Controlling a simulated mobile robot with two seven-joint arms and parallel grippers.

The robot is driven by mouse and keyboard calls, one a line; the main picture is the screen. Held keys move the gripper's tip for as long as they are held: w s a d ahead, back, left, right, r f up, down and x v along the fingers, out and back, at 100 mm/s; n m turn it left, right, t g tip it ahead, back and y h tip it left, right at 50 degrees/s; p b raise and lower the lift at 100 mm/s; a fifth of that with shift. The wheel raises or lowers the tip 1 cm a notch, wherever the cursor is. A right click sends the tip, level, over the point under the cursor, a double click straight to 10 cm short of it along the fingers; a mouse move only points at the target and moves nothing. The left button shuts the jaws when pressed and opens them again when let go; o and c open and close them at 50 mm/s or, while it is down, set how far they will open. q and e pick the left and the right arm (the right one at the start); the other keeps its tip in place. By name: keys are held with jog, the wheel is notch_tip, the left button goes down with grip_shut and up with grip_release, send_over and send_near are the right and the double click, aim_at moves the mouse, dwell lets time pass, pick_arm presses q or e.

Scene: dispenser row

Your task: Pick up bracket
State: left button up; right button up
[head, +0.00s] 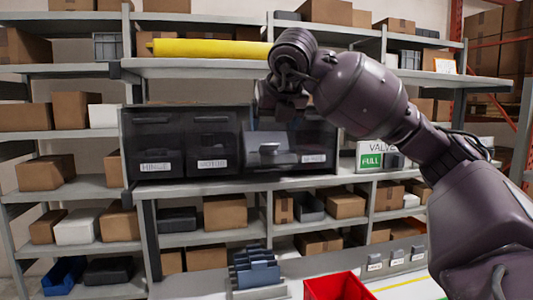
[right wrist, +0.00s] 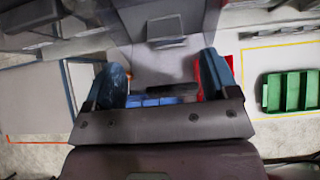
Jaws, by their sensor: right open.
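A row of dark, see-through dispensers (head: 212,140) stands on the shelf in the head view. The third from the left has a grey open front tray (head: 270,155), and a grey piece seems to sit in it. I cannot tell whether this is the bracket. My right gripper (head: 283,108) is in front of the upper part of this dispenser, pointing down. In the right wrist view its two fingers (right wrist: 164,82) stand apart with nothing gripped between them. A grey surface with a small dark bar (right wrist: 177,68) shows beyond them. My left gripper is not in view.
Below are a blue slotted rack (head: 255,272) and a red bin (head: 338,287) on a pale table. A green divided tray (right wrist: 290,92) lies right in the wrist view. A shelf board (head: 195,68) with a yellow roll (head: 210,48) is above the dispensers.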

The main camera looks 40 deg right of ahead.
aim_at(269, 145)
jog(key=shift+x, duration=1.75)
jog(key=p+x, duration=0.1)
jog(key=x, duration=0.2)
jog(key=shift+d+f, duration=0.15)
jog(key=shift+d, duration=0.15)
jog(key=shift+w+d+f, duration=0.1)
jog(key=shift+w+f, duration=0.15)
jog(key=shift+f, duration=0.05)
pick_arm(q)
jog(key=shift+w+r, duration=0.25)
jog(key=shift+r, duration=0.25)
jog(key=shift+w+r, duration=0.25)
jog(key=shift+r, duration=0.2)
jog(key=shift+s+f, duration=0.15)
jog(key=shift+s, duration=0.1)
pick_arm(e)
jog(key=c, duration=1)
jog(key=shift+r, duration=0.1)
